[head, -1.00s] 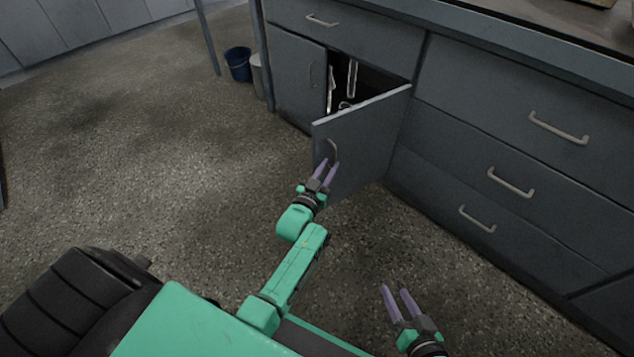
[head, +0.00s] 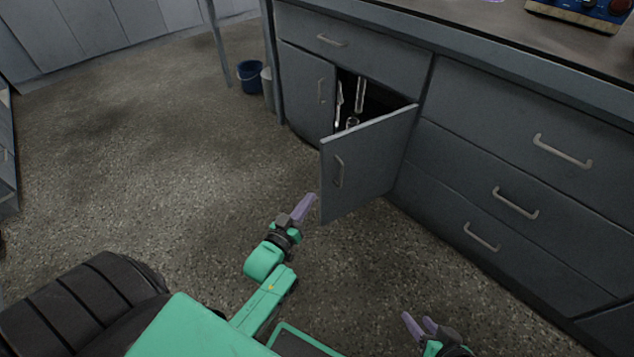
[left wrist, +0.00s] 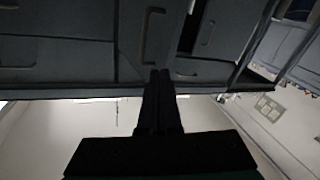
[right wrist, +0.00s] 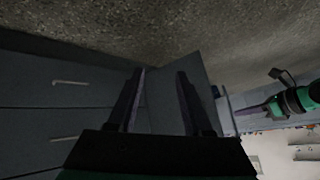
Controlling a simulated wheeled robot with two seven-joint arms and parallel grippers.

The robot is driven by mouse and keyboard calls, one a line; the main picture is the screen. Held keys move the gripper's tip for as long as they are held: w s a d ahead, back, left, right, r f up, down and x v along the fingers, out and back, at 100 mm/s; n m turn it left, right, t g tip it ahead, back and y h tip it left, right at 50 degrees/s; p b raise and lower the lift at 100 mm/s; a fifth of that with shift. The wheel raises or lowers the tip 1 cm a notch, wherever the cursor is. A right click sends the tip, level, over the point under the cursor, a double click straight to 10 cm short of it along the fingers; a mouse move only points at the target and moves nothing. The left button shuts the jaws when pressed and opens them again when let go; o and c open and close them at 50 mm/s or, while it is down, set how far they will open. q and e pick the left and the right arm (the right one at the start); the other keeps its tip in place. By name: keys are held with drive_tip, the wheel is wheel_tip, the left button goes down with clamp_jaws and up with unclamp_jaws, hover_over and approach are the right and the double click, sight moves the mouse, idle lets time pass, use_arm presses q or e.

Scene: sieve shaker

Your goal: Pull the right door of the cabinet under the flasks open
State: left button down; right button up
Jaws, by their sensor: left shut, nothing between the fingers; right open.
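The right door (head: 365,165) of the cabinet stands swung well out, its handle (head: 338,171) on the face toward me. The closed left door (head: 305,90) is beside the opening, where some clear glassware (head: 352,120) shows in the dark interior. My left gripper (head: 309,203) is shut and empty, just left of and below the door's free edge, apart from the handle. In the left wrist view its fingers (left wrist: 160,75) lie together below a handle (left wrist: 154,38). My right gripper (head: 417,322) is open and empty, low at the front; its spread fingers show in the right wrist view (right wrist: 160,75).
Closed drawers (head: 500,165) with handles line the right side under the worktop (head: 480,32). The speckled floor (head: 150,165) to the left is clear.

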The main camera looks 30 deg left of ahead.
use_arm(q)
drive_tip(key=w+a+r+n+h+b, duration=0.2)
drive_tip(key=a+r+n+b, duration=0.1)
drive_tip(key=a+n, duration=0.25)
drive_tip(key=w+a+r+n+h+b, duration=0.2)
drive_tip(key=w+a+r+n, duration=0.15)
drive_tip(key=n, duration=0.35)
use_arm(e)
drive_tip(key=a+f+m+t+y+b, duration=0.25)
drive_tip(key=a+f+t, duration=0.25)
drive_tip(key=f, duration=0.4)
drive_tip(key=w+d+r+n+t+b, duration=0.1)
drive_tip(key=w+r+t, duration=0.2)
drive_tip(key=w+r, duration=0.4)
drive_tip(key=w+r+n+t+b, duration=0.1)
drive_tip(key=w+r+t+b, duration=0.2)
drive_tip(key=r, duration=0.7)
use_arm(q)
drive_tip(key=w+d, duration=0.4)
drive_tip(key=w, duration=0.2)
drive_tip(key=shift+w+d+f+g+y, duration=0.25)
drive_tip(key=shift+d+f+g+y, duration=0.05)
drive_tip(key=shift+d+f, duration=0.15)
use_arm(e)
wheel_tip(320, 180, up, 15)
drive_tip(key=w+d+t+y, duration=0.2)
drive_tip(key=t, duration=0.3)
drive_tip(key=shift+w, duration=0.35)
drive_tip(key=shift+a+f+n, duration=0.1)
drive_tip(key=shift+n, duration=0.15)
